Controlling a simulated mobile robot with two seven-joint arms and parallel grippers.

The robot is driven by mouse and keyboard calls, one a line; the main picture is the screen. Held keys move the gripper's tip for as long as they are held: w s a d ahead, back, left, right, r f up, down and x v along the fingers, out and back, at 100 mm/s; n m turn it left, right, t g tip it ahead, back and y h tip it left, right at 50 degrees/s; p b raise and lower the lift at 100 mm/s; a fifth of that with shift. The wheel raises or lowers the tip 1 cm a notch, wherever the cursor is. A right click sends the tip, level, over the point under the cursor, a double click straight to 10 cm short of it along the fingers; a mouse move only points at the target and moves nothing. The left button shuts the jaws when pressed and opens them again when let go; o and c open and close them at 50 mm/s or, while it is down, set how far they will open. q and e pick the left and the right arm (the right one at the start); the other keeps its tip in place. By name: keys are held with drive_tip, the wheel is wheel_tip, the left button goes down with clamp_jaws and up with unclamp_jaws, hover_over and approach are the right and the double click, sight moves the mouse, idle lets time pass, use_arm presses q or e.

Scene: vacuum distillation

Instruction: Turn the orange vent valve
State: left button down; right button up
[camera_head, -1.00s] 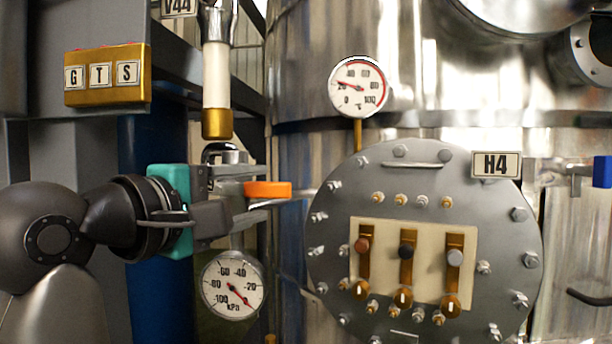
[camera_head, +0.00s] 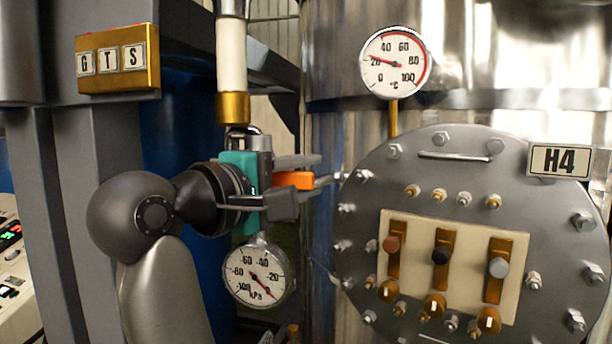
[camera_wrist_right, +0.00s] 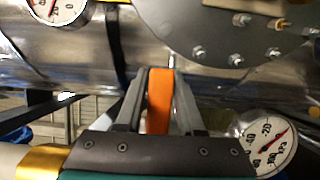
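The orange vent valve handle (camera_head: 293,180) is a small bar at the end of fittings above the kPa gauge, left of the round flange. My right gripper (camera_head: 299,180), with a teal body, reaches in from the left, one finger above the handle and one below. In the right wrist view the handle (camera_wrist_right: 159,100) stands lengthwise between the two fingers (camera_wrist_right: 160,95), very near both; firm contact is not clear. The fingers look open around it. Part of the handle is hidden by the lower finger. My left gripper is not in view.
A kPa gauge (camera_head: 256,273) hangs just below the gripper. A white pipe with a brass end (camera_head: 233,107) comes down above it. The H4 flange (camera_head: 440,180), with bolts and three switches, is close at the right. A grey post (camera_head: 92,200) stands at the left.

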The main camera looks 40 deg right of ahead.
clamp_jaws()
idle(1.0)
